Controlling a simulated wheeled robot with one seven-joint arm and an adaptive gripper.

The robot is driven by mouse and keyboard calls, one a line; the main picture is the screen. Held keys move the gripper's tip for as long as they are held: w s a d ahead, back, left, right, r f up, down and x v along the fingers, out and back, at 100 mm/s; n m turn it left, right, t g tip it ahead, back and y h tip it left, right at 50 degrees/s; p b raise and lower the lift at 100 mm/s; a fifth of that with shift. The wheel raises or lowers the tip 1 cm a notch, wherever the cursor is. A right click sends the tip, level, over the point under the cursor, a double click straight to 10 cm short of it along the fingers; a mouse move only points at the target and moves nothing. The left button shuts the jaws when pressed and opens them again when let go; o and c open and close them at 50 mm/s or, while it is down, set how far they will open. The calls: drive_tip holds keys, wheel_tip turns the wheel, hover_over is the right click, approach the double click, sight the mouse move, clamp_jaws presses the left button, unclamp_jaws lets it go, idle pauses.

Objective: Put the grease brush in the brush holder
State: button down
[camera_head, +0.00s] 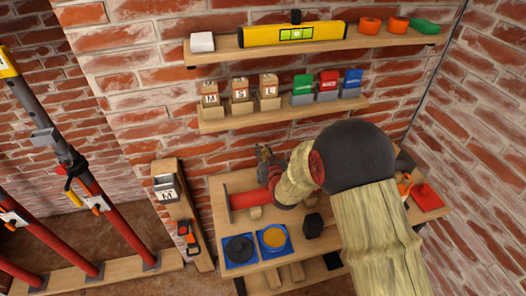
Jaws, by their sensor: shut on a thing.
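My gripper (267,156) shows as a small dark shape at the end of my arm, above the workbench's left part. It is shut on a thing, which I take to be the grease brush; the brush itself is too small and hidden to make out. An open tin of yellow grease (273,239) sits on a blue square at the bench front, below my gripper. A dark, block-like object (313,225) stands to its right; I cannot tell whether it is the brush holder. My arm hides much of the bench's middle and right.
A red cylinder (244,199) lies on the bench (218,190) close to my gripper. A black round item (238,249) sits on another blue square. Wall shelves (230,124) above hold blocks and a yellow level (292,34). Red props (100,195) lean at left.

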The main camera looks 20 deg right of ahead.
drive_tip(key=shift+f+b, duration=0.75)
drive_tip(key=shift+b, duration=0.1)
drive_tip(key=c, duration=1.7)
unclamp_jaws()
drive_tip(key=o, duration=0.4)
drive_tip(key=shift+o, duration=1.1)
drive_tip(key=shift+r, duration=0.1)
drive_tip(key=shift+r+p, duration=1.8)
drive_tip(key=shift+r, duration=2.1)
